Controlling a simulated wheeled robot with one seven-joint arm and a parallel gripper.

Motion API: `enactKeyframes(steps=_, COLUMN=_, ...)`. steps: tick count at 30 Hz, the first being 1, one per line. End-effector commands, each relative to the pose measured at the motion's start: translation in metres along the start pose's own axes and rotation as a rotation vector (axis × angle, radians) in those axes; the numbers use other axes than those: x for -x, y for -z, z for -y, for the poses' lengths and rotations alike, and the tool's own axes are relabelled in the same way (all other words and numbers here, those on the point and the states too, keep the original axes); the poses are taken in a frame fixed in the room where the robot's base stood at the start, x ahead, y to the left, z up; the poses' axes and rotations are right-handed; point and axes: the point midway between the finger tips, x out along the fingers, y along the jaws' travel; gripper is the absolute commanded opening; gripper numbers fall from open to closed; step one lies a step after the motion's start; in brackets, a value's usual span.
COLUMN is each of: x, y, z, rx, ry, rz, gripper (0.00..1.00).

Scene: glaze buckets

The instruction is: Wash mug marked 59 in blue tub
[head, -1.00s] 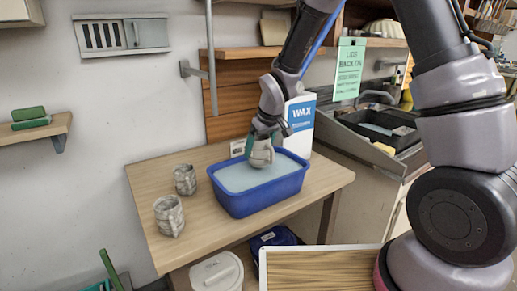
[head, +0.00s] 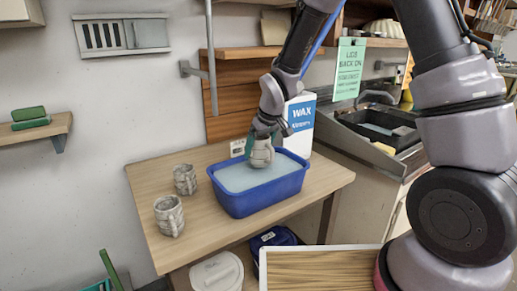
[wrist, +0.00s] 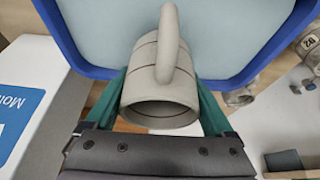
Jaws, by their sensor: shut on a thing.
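My gripper (head: 263,137) is shut on a grey banded mug (head: 261,154) and holds it over the blue tub (head: 258,202), at the tub's back side. The tub holds pale blue liquid (head: 240,178). In the wrist view the green fingers clasp the mug (wrist: 160,95) from both sides, with its handle facing the camera. No number can be read on the held mug. Whether its lower end touches the liquid is unclear. Two similar mugs, one farther back (head: 185,179) and one nearer (head: 169,214), stand on the table left of the tub; their marks are unreadable in the head view.
The wooden table (head: 215,236) is bare in front of the tub. A white and blue WAX box (head: 301,122) stands close behind the tub. A sink (head: 378,128) is at the right. A lidded white bucket (head: 217,273) stands below the table.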

Motion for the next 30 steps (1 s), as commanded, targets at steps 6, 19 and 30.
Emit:
enactKeyframes(steps=6, x=0.001, y=0.001, z=0.0, rx=0.0, ry=0.0, rz=-0.001, gripper=0.1)
enactKeyframes(steps=19, x=0.04, y=0.017, z=0.0, rx=0.0, ry=-0.001, rz=-0.002, gripper=0.1)
enactKeyframes(steps=30, x=0.043, y=0.018, z=0.0, rx=0.0, ry=0.0, rz=-0.001, gripper=0.1)
